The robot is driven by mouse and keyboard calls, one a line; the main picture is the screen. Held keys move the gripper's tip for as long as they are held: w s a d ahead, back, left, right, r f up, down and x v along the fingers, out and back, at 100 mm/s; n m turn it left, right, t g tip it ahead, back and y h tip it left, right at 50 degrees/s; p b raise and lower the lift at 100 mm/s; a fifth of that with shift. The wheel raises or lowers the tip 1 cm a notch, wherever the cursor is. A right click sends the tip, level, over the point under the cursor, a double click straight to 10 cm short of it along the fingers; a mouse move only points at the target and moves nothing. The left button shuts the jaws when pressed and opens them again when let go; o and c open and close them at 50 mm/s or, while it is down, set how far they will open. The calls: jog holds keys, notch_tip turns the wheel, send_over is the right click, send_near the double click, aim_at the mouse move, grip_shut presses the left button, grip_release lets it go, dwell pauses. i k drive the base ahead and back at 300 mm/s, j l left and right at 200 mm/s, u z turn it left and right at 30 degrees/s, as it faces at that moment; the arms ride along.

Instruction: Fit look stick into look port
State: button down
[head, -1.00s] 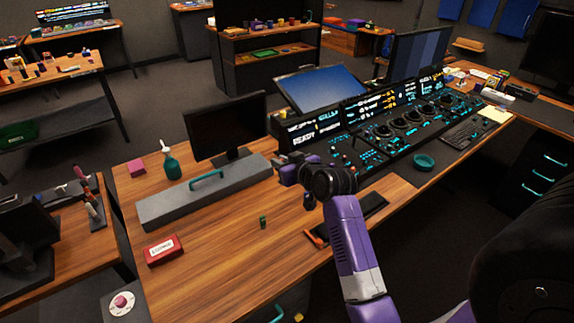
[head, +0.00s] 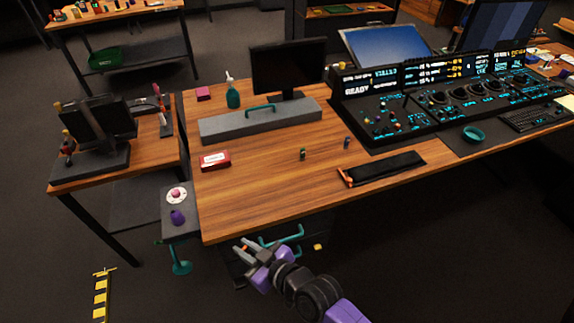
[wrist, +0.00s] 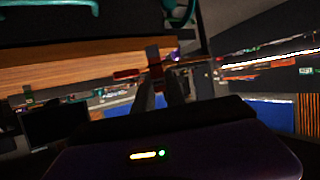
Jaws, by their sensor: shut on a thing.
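My gripper (head: 242,249) is low in front of the desk's front edge, beside a teal drawer handle. It is shut on a small grey and orange piece, which shows between the fingertips in the wrist view (wrist: 154,62). I cannot tell for sure whether this is the look stick. The control console (head: 372,138) stands at the back right of the desk, with small coloured controls on its left panel. I cannot make out which opening is the look port.
The wooden desk (head: 262,185) is clear near its front left.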

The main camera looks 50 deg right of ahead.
aim_at(425, 126)
jog(key=j+z, duration=0.1)
jog(key=z, duration=1.05)
